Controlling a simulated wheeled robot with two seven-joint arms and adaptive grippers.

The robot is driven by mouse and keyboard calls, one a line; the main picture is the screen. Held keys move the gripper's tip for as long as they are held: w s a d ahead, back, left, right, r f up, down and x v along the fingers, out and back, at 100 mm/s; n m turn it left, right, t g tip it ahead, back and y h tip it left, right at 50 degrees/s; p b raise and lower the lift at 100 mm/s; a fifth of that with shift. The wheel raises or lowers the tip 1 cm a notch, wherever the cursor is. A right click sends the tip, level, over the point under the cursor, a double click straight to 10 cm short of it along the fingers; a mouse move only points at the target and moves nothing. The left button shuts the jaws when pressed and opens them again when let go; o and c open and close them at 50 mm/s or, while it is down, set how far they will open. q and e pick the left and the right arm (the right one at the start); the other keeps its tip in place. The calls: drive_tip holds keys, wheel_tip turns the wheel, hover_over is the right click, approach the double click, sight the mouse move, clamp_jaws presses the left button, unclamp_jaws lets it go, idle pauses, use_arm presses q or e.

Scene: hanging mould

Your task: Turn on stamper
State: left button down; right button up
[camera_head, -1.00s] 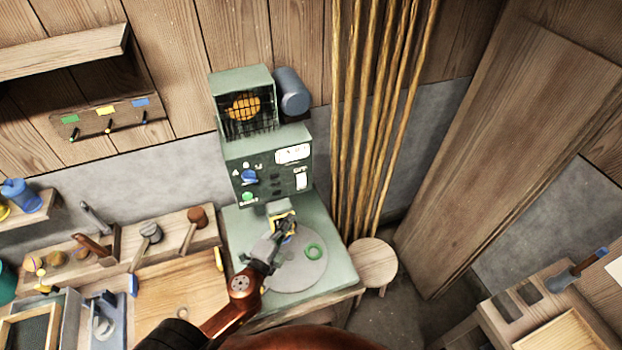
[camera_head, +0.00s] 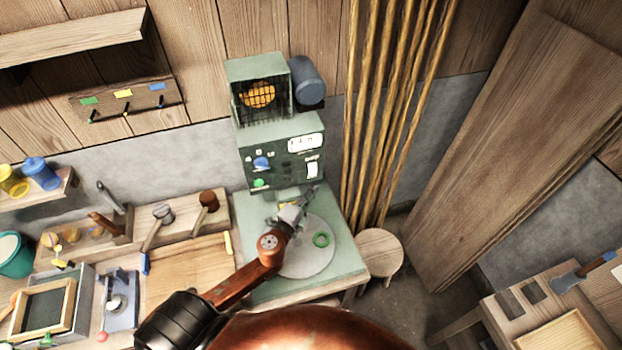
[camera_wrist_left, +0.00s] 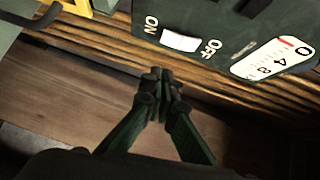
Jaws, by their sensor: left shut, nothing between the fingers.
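The stamper (camera_head: 281,130) is a green machine at the back, with a dark control panel on its front. The panel has a blue knob (camera_head: 261,163), a green button (camera_head: 259,183), a white gauge (camera_head: 305,142) and a white switch (camera_head: 312,169). In the left wrist view the switch (camera_wrist_left: 180,41) lies between the words ON and OFF; I cannot tell which side is pressed. My left gripper (camera_head: 311,191) is shut and empty, just below the switch in the picture. Its fingertips (camera_wrist_left: 160,76) look apart from the switch. My right gripper is not in view.
A yellow part (camera_wrist_left: 75,6) shows at the wrist view's top left. Hanging tan rods (camera_head: 391,110) and a round stool (camera_head: 380,251) stand right of the stamper.

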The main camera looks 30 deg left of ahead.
use_arm(q)
drive_tip(key=w+a, duration=0.3)
drive_tip(key=w, duration=0.1)
drive_tip(key=shift+f, duration=0.3)
drive_tip(key=shift+a, duration=0.1)
drive_tip(key=shift+w+a+f+b, duration=0.1)
drive_tip(key=shift+w+a+b, duration=0.15)
drive_tip(key=shift+b, duration=0.95)
drive_tip(key=shift+s+d, duration=0.15)
drive_tip(key=shift+d, duration=0.15)
drive_tip(key=b, duration=0.3)
approach(317, 173)
drive_tip(key=s+d+f, duration=0.2)
drive_tip(key=s+d, duration=0.1)
drive_tip(key=s, duration=0.4)
drive_tip(key=shift+w+a, duration=0.1)
drive_tip(key=shift+w, duration=0.15)
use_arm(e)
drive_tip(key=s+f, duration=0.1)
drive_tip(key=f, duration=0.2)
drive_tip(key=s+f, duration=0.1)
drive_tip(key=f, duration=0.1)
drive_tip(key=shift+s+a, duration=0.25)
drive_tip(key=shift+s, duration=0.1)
